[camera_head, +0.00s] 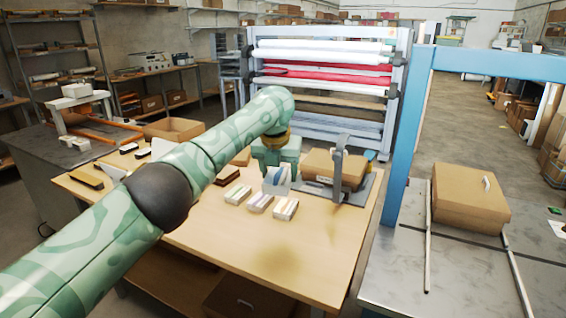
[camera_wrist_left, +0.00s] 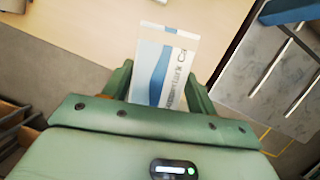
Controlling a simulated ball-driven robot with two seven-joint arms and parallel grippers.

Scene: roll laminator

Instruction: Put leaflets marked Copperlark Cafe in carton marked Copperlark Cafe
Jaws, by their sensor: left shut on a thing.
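My left gripper (camera_head: 277,163) is shut on a leaflet bundle (camera_head: 276,184), pointing down over the wooden table. In the left wrist view the bundle (camera_wrist_left: 165,62) stands between the fingers of the gripper (camera_wrist_left: 160,88). It is white with a blue wave, and part of its print reads like "lark Ca". Several leaflet bundles (camera_head: 260,203) lie on the table close by, their marks too small to read. No carton mark is legible. My right gripper is out of view.
A brown box (camera_head: 335,170) sits on a grey device with an upright arm, right of my gripper. A closed box (camera_head: 470,205) lies on the grey table beyond a blue post (camera_head: 403,140). The wooden table's front (camera_head: 300,262) is clear.

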